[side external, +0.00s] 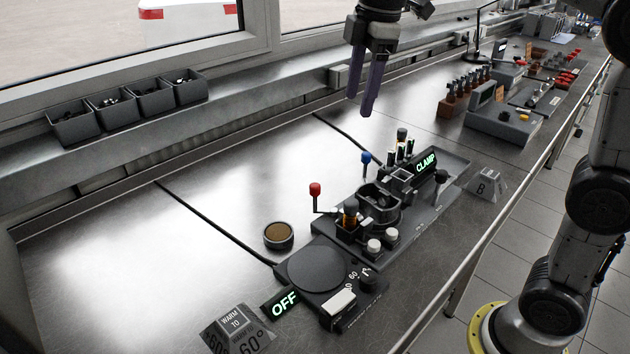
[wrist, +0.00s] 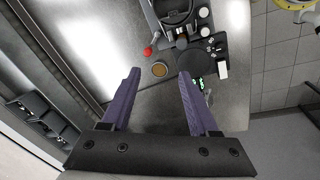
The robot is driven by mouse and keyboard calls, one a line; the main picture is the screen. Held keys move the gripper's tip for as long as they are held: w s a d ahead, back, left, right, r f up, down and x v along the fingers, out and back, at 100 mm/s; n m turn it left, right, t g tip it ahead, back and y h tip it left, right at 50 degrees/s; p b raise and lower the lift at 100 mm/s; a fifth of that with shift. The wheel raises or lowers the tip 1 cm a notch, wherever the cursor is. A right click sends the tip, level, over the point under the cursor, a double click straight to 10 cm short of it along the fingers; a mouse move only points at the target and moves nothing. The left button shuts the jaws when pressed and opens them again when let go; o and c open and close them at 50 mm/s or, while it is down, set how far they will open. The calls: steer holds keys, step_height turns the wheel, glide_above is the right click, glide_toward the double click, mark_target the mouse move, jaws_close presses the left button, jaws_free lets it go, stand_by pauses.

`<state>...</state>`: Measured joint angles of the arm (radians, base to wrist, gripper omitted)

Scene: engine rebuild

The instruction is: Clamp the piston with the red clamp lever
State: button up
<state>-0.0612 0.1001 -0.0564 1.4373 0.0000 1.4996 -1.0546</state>
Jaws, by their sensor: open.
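The red clamp lever (side external: 315,190) has a red ball knob on a bent dark rod and stands at the left side of a dark fixture (side external: 325,240). Its red knob also shows in the wrist view (wrist: 148,51). The fixture holds a dark round holder (side external: 381,207) and several small parts; I cannot tell for certain which is the piston. A green display (side external: 426,162) on it reads CLAMP. My gripper (side external: 367,107) has purple fingers, is open and empty, and hangs above the bench behind the fixture, apart from the lever. Its fingers also show in the wrist view (wrist: 160,75).
A blue-knobbed lever (side external: 365,158) and a black-knobbed lever (side external: 440,177) rise from the fixture. A round heating plate (side external: 316,264) with a display reading OFF and a brown-filled dish (side external: 278,236) sit nearby. Racks stand at the far right. The bench's left part is clear.

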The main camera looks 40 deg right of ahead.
steer(key=w+a+f, duration=0.1)
steer(key=w+f, duration=0.2)
steer(key=w, duration=0.3)
steer(key=g, duration=0.2)
glide_toward(315, 185)
steer(key=shift+n, duration=0.4)
step_height(315, 185, down, 9)
steer(key=shift+s+a+f, duration=0.1)
steer(key=shift+c, duration=0.3)
jaws_close()
